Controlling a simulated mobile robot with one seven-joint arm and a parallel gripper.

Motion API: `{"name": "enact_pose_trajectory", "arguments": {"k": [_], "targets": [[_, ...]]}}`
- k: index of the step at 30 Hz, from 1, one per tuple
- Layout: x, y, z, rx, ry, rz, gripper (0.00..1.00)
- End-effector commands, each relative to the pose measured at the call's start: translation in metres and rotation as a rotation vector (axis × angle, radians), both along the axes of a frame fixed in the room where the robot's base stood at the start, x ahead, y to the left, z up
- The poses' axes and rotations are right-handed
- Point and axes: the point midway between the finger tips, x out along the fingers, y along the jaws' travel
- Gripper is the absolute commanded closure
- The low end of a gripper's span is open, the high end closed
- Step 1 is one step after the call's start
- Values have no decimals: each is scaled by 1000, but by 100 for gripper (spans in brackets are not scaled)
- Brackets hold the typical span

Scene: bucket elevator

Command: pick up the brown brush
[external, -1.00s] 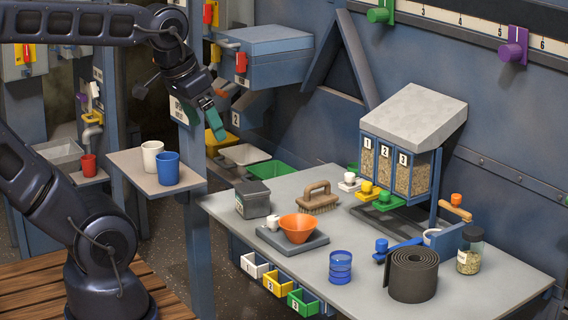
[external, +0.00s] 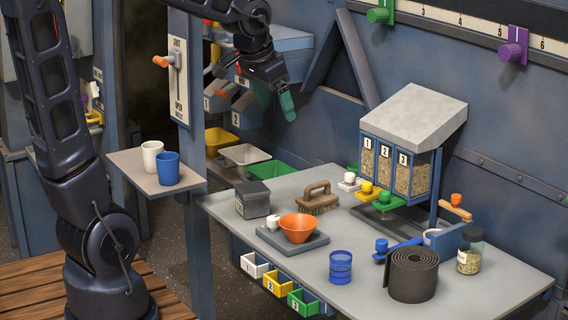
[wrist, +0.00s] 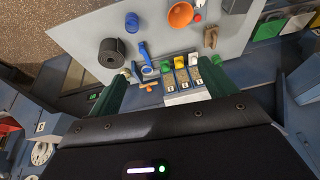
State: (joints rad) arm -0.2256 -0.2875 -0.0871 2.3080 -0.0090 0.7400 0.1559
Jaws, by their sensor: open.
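The brown brush (external: 317,197) rests on the grey table, bristles down, with its arched handle on top. In the wrist view the brush (wrist: 210,37) is small, near the top right, beyond the right finger. My gripper (external: 287,104) is in the air above the back left of the table, up and to the left of the brush and clear of it. In the wrist view my gripper (wrist: 163,75) shows two green fingers wide apart, with nothing held between them.
On the table (external: 225,208), a dark grey box (external: 252,200) stands left of the brush and an orange bowl (external: 298,228) in front. A hopper dispenser (external: 412,130) stands to the right, with colored levers (external: 366,190). A rolled black mat (external: 412,276) and jar (external: 470,250) are farther right.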

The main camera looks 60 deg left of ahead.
Motion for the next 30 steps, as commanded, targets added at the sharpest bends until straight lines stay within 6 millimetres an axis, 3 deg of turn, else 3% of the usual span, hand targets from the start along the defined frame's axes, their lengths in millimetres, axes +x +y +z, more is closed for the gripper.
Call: {"name": "enact_pose_trajectory", "arguments": {"k": [3,14,23,30], "targets": [[32,17,-14,2,10,3,16],[120,73,-66,0,18,-1,16],[182,130,-128,-16,17,4,16],[222,179,-187,-36,8,16,16]]}}
